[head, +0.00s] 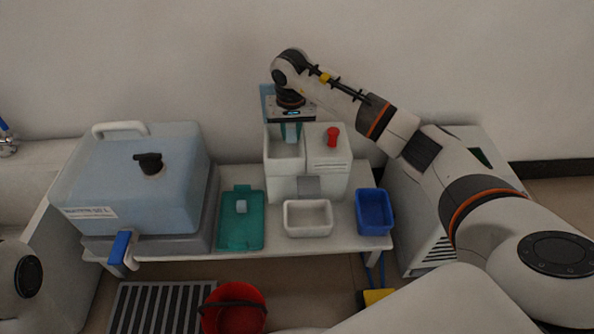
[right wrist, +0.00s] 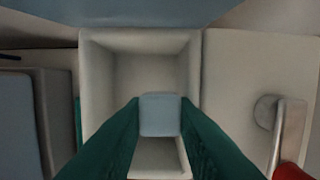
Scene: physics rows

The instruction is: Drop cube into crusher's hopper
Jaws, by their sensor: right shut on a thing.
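The light blue cube (head: 291,134) is between the teal fingers of my right gripper (head: 290,126), which is shut on it. In the right wrist view the cube (right wrist: 160,115) sits between the two fingertips. The crusher (head: 329,163) is a white machine with a red knob on top. Its square open hopper (head: 284,166) is at its left side, and its walls (right wrist: 95,75) frame the cube in the right wrist view. The cube appears over the hopper opening; its exact height above the rim is hard to tell. My left gripper is out of view.
A red bucket (head: 233,312) is on the floor.

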